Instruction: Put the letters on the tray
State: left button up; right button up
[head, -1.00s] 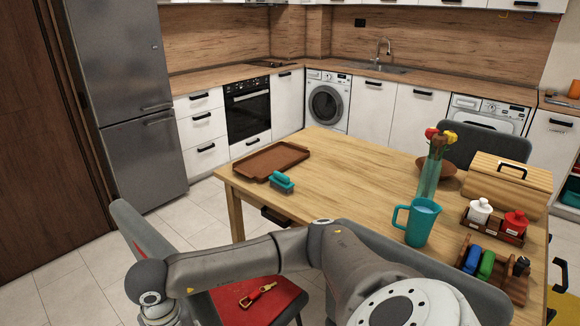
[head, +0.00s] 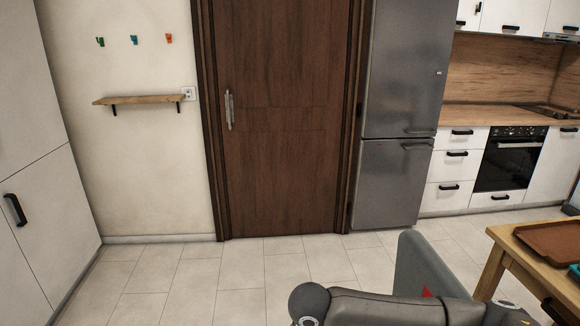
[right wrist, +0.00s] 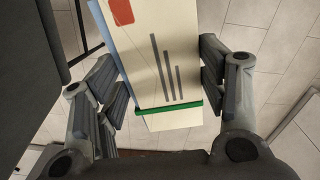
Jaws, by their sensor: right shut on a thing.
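The letters (right wrist: 145,50) are a cream bundle with a red stamp, grey lines and a green band around the lower end. In the right wrist view they sit between the fingers of my right gripper (right wrist: 163,88), which is shut on them and holds them above the tiled floor. The brown tray (head: 552,243) lies on the wooden table at the right edge of the head view, partly cut off. The part of it in view looks empty. The letters do not show in the head view. My left gripper is in neither view.
A teal object (head: 574,268) is partly visible beside the tray. A narrow wall shelf (head: 145,100) hangs below three coloured hooks, left of a brown door (head: 285,120). The tiled floor before the door is clear.

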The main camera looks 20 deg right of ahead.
aim_at(549, 244)
jog(key=i+z, duration=0.15)
jog(key=i, duration=0.35)
jog(key=i+j+z, duration=0.15)
jog(key=i, duration=0.35)
jog(key=i+j+z, duration=0.15)
jog(key=i, duration=0.35)
jog(key=i+z, duration=0.35)
jog(key=i, duration=0.4)
jog(key=i+j+z, duration=0.3)
jog(key=i, duration=0.45)
jog(key=i+l+z, duration=0.15)
jog(key=z, duration=0.25)
jog(key=i+z, duration=0.7)
jog(key=z, duration=0.15)
jog(key=i+j+z, duration=0.1)
jog(key=i+z, duration=0.15)
jog(key=z, duration=0.15)
